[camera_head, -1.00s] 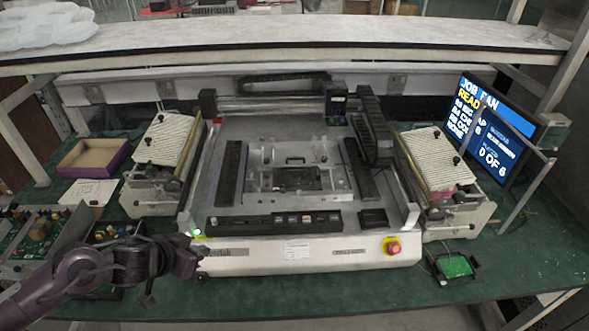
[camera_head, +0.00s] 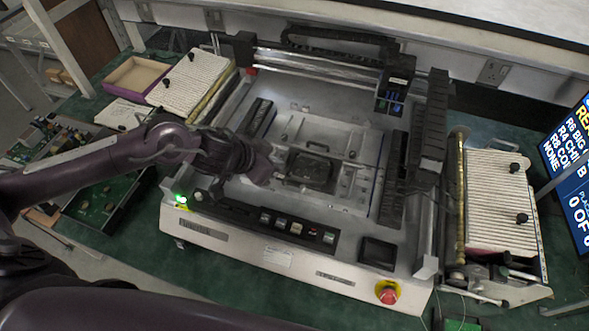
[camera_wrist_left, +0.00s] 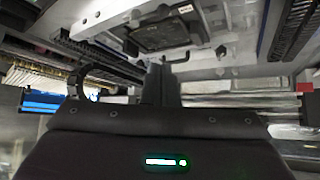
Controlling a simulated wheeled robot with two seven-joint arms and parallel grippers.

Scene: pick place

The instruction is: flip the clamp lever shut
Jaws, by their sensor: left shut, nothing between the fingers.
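A dark square fixture (camera_head: 308,172) sits on the pale metal plate in the middle of the machine; it also shows in the left wrist view (camera_wrist_left: 165,30). A thin dark bent rod (camera_wrist_left: 180,57), perhaps the clamp lever, stands by the plate's edge, just beyond my fingertips. I cannot tell its exact position or whether it touches them. My left gripper (camera_head: 273,166) is over the machine bed, just left of the fixture. Its fingers (camera_wrist_left: 163,78) are shut and hold nothing. My right gripper is not in view.
The machine has a front control strip (camera_head: 290,227), a red stop button (camera_head: 387,292) and a gantry head (camera_head: 398,80). Ribbed feeders (camera_head: 497,205) flank it. A purple-edged box (camera_head: 137,75) and circuit-board trays (camera_head: 105,200) lie at the left.

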